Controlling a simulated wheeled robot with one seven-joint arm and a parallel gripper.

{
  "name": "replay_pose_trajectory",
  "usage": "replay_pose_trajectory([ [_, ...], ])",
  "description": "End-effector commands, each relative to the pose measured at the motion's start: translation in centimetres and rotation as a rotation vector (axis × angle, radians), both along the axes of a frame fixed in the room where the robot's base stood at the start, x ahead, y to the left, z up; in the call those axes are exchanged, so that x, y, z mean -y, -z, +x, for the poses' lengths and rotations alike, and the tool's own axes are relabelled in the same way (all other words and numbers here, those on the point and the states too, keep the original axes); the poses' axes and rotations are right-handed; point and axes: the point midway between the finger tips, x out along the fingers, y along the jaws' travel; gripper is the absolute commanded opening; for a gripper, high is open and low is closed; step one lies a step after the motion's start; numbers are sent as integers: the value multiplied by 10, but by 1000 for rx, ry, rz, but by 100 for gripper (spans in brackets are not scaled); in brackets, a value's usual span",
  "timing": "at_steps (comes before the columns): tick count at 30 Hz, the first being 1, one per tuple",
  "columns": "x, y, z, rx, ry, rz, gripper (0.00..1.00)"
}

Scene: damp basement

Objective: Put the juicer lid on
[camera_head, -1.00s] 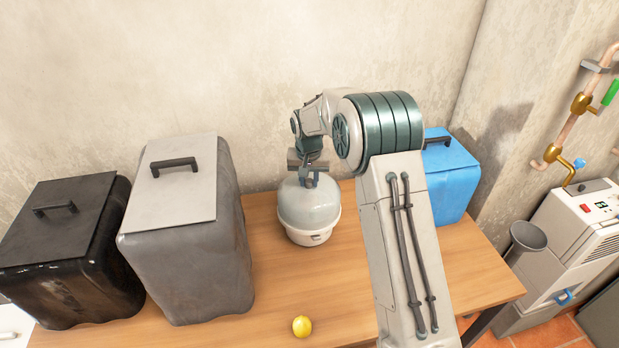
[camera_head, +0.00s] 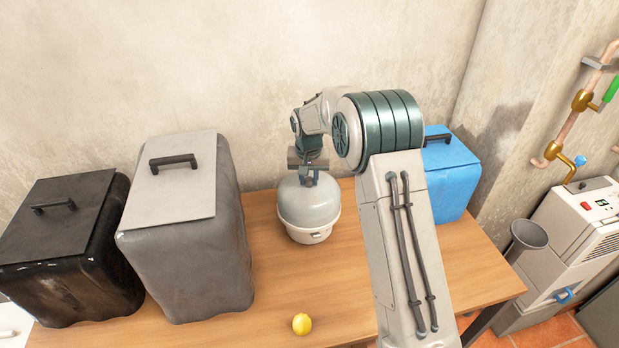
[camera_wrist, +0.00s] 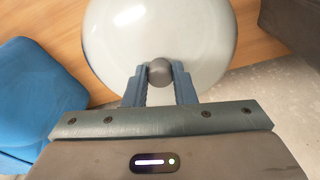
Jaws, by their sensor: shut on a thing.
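The juicer stands on the wooden table in the head view, with a white base (camera_head: 309,235) and a translucent dome lid (camera_head: 308,205) on top of it. The lid looks level and seated on the base, though I cannot tell whether it is fully down. My gripper (camera_head: 308,178) is above the lid, pointing down. In the wrist view my gripper (camera_wrist: 160,80) is shut on the grey knob (camera_wrist: 160,70) of the lid (camera_wrist: 160,35). The inside of the juicer is hidden under the lid.
A yellow lemon (camera_head: 301,324) lies near the table's front edge. A grey bin (camera_head: 185,265) and a black bin (camera_head: 65,265) stand to the left. A blue bin (camera_head: 448,180) stands to the right, behind my arm. The wooden table (camera_head: 270,290) is bare around the lemon.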

Motion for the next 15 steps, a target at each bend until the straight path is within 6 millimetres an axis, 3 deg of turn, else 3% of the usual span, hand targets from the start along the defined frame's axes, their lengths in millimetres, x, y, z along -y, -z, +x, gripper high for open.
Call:
replay_pose_trajectory([
  [3,0,1,0,-2,0,0,0],
  [4,0,1,0,-2,0,0,29],
  [6,0,1,0,-2,0,-1,49],
  [15,0,0,0,-1,0,0,49],
])
